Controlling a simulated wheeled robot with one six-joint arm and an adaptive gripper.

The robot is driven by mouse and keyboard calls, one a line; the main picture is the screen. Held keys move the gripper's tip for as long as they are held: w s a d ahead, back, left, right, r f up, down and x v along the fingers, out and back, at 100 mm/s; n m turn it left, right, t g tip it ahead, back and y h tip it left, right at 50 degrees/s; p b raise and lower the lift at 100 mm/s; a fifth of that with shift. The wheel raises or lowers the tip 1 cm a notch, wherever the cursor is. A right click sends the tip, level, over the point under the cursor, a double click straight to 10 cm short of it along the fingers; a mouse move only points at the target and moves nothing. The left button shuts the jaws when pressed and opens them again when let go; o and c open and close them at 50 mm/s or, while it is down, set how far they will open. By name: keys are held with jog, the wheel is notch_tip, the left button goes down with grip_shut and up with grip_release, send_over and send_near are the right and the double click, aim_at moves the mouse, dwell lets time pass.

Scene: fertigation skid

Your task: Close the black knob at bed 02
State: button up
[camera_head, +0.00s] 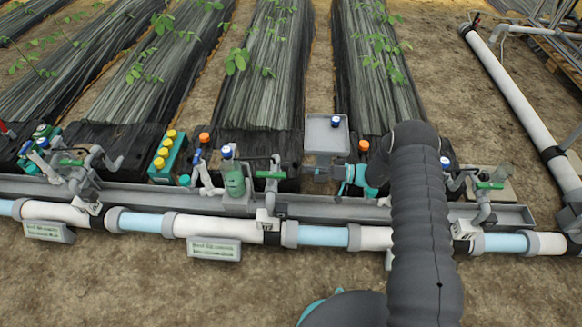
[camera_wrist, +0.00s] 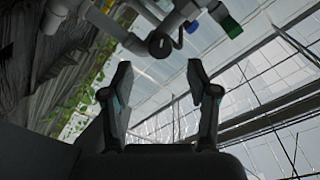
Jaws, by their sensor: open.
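In the wrist view my gripper (camera_wrist: 159,66) is open, with its two dark fingers apart and nothing between them. A round black knob (camera_wrist: 160,44) on grey pipework shows just beyond the fingertips, roughly centred between them. I cannot tell the exact distance, but no contact shows. In the head view my dark arm crosses the pipe line right of centre. The sign plates (camera_head: 213,248) are too small to read, so I cannot confirm which bed is 02.
A blue cap (camera_wrist: 190,27) and a green part (camera_wrist: 230,25) sit close right of the knob. In the head view, a green-handled valve (camera_head: 270,175) and a grey tray (camera_head: 326,134) stand near the arm. A main pipe (camera_head: 376,238) runs across; bare soil lies in front.

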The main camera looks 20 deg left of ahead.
aim_at(287, 167)
jog(key=s+a, duration=0.1)
jog(key=a, duration=0.5)
jog(key=shift+a, duration=0.2)
grip_shut()
